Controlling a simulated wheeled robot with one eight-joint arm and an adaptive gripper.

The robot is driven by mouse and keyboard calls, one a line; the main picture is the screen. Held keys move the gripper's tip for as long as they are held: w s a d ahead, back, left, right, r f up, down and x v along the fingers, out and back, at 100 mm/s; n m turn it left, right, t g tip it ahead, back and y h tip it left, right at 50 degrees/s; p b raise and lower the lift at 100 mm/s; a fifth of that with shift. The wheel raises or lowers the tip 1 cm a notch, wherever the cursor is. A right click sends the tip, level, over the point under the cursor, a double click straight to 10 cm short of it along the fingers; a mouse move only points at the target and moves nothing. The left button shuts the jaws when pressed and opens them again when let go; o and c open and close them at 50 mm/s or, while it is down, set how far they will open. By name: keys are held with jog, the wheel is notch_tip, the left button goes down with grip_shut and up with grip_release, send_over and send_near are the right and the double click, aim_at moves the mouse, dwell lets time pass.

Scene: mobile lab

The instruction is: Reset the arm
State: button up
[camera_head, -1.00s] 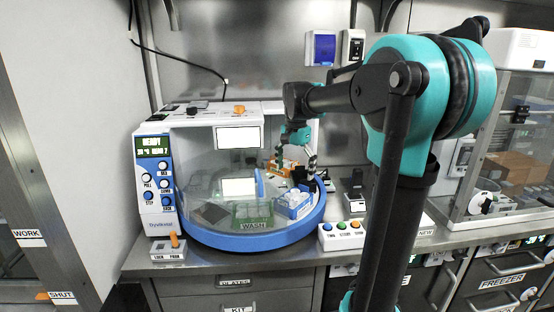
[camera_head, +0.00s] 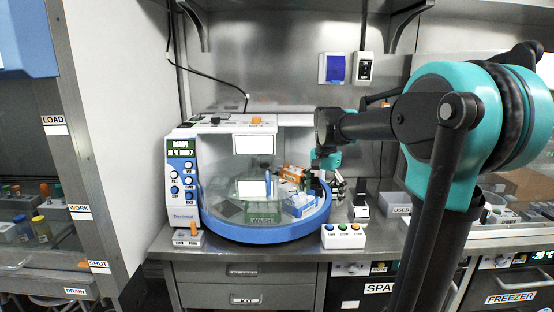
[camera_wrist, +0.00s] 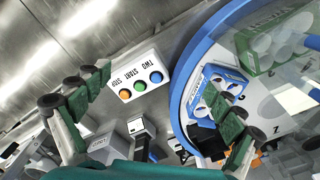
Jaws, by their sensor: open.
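My arm reaches across the right of the head view toward the white and blue carousel machine (camera_head: 262,232). My gripper (camera_head: 330,172) is at the machine's right front side, above the counter. In the wrist view my gripper (camera_wrist: 160,110) shows its two green-padded fingers spread wide apart with nothing between them.
A button box (camera_head: 343,236) stands on the counter right of the machine; it also shows in the wrist view (camera_wrist: 130,82). Blue (camera_head: 300,203) and green (camera_head: 262,218) racks sit inside the machine. A glass-fronted cabinet (camera_head: 30,200) is at left. A metal shelf (camera_head: 290,10) hangs above.

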jog(key=s+d+f+n+t, duration=0.2)
jog(key=s+f+n, duration=0.2)
jog(key=s+f, duration=0.6)
jog(key=s+d+f+n+t, duration=0.2)
jog(key=s+f+n, duration=0.2)
jog(key=s+f, duration=0.6)
jog(key=shift+s+d+f+n, duration=0.15)
jog(key=shift+s+f+n, duration=0.15)
jog(key=shift+f, duration=0.1)
jog(key=shift+c, duration=0.2)
